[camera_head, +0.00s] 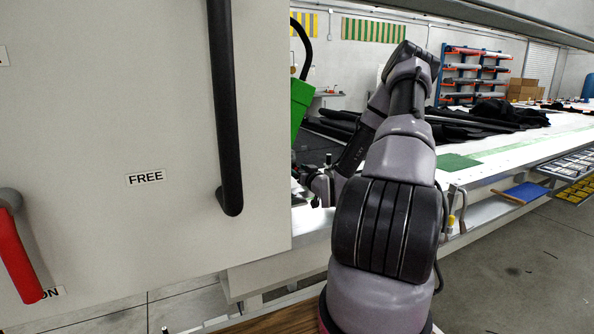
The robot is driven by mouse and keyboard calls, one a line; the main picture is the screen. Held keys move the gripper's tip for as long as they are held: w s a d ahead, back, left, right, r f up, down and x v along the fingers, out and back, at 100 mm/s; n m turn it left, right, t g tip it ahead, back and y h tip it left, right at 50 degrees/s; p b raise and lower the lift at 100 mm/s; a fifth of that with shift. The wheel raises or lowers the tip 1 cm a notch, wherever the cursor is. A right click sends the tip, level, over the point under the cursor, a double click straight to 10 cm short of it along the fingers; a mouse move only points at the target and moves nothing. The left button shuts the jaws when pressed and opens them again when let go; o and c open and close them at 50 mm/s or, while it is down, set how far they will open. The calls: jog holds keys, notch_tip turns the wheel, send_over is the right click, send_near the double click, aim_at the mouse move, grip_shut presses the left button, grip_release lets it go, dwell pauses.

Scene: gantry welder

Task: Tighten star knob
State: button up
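I cannot make out the star knob in this view; it may be hidden by the panel or by my arm. My arm rises at the centre right, bends over at the top and comes down toward the left. Its far end, with my gripper (305,180), is small and partly hidden beside the right edge of the large white panel (120,110). I cannot see whether the fingers are open or shut, or what they touch.
The panel fills the left side, with a black bar handle (226,110), a red lever (17,255) and a "FREE" label (146,178). A green part (301,102) shows at its edge. A long white table (510,140) with black fabric (480,117) extends right. Floor is clear at lower right.

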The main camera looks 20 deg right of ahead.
grip_shut()
jog(key=shift+d+f+m, duration=0.1)
jog(key=shift+d+m, duration=0.05)
jog(key=shift+m, duration=0.85)
jog(key=m, duration=0.2)
jog(key=shift+m, duration=0.4)
jog(key=shift+o, duration=1.2)
grip_release()
jog(key=s, duration=1)
jog(key=shift+s+d, duration=0.15)
jog(key=shift+s, duration=0.25)
